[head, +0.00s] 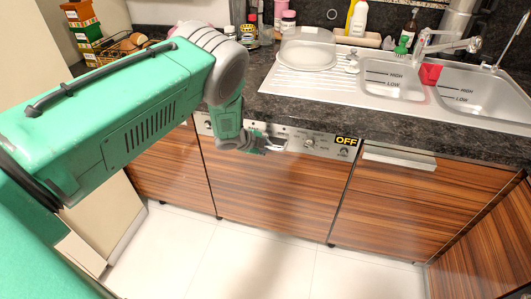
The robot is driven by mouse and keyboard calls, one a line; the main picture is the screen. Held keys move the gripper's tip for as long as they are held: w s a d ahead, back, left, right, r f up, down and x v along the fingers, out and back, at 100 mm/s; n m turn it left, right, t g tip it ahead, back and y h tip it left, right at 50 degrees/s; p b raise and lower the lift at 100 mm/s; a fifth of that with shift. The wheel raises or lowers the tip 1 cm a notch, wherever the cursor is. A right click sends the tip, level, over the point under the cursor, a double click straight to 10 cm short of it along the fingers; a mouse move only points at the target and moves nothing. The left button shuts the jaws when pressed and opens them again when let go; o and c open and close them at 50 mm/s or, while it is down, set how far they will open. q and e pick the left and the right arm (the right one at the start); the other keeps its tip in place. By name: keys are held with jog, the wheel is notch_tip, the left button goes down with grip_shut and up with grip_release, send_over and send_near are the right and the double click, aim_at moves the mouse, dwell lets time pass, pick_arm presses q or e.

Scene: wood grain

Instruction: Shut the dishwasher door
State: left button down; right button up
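The dishwasher door (275,190) is a wood-grain panel below the counter. It stands upright and looks about flush with the cabinet fronts beside it. Its silver control strip (318,144) runs along the top, with small knobs and an "OFF" label at the right end. My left gripper (277,147) is in front of the strip, left of its middle, and hides part of it. It is close to the strip, but I cannot tell whether it touches. Its fingers are small and unclear in this view. My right gripper is not in view.
A dark counter (300,107) runs above the door, with a steel sink (395,85), a white plate (306,57) and several bottles. A wood-grain cabinet (400,205) with a silver handle stands to the right. The tiled floor (250,260) in front is clear.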

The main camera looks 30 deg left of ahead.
pick_arm(q)
jog(key=c, duration=1.8)
grip_release()
jog(key=shift+a+r, duration=0.15)
jog(key=shift+r, duration=0.05)
jog(key=shift+c, duration=0.2)
jog(key=shift+s+r, duration=0.1)
jog(key=shift+s, duration=0.15)
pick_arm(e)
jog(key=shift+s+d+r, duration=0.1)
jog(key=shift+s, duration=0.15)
pick_arm(q)
jog(key=v, duration=1.1)
jog(key=shift+s+r, duration=0.3)
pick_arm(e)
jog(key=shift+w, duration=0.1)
